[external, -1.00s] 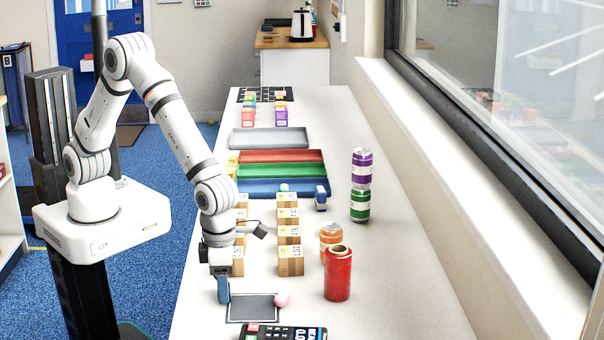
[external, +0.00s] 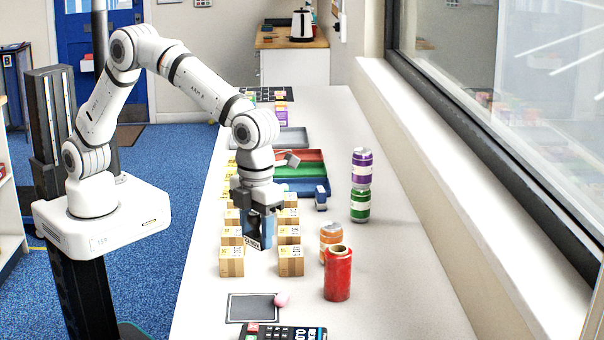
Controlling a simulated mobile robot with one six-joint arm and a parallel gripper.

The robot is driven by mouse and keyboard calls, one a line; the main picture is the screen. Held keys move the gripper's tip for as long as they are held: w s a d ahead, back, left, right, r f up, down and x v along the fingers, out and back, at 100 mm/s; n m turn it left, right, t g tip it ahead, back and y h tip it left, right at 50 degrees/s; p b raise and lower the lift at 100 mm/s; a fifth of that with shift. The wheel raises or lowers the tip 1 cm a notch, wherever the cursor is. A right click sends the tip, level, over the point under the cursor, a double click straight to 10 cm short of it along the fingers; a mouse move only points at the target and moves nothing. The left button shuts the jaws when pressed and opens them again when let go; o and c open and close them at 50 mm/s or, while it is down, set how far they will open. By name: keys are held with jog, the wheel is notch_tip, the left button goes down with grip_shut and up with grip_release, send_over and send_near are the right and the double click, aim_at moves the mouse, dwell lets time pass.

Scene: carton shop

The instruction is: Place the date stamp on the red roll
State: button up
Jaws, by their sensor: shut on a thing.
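My gripper (external: 260,208) is shut on the date stamp (external: 262,235), a blue upright block with a dark, lettered lower end. It holds the stamp raised over the rows of small cartons, left of the red roll. The red roll (external: 338,277) stands upright on the table at the right, with an open core at its top. Nothing rests on it. The gripper and stamp are apart from the roll. The stamp's upper part is hidden between the fingers.
Small tan cartons (external: 291,262) stand in two rows under my gripper. An orange roll (external: 330,232) stands behind the red roll; purple (external: 362,165) and green (external: 360,208) rolls are stacked farther back.

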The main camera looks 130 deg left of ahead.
jog(key=w+a+r+n+p, duration=0.3)
jog(key=w+a+r+n, duration=0.25)
jog(key=n, duration=0.35)
notch_tip(320, 180, up, 2)
jog(key=n+t+p, duration=0.1)
jog(key=n+p, duration=0.2)
jog(key=n, duration=0.6)
send_over(340, 249)
jog(key=shift+n, duration=0.3)
jog(key=f, duration=0.3)
jog(key=f+p, duration=0.1)
jog(key=f, duration=0.5)
jog(key=shift+s+f, duration=0.2)
jog(key=shift+s, duration=0.05)
jog(key=shift+f, duration=0.15)
jog(key=o, duration=1)
jog(key=r, duration=0.4)
jog(key=s+r+b, duration=0.1)
jog(key=r, duration=0.7)
jog(key=shift+s+r+b, duration=0.2)
jog(key=shift+r+b, duration=0.05)
jog(key=shift+b, duration=0.05)
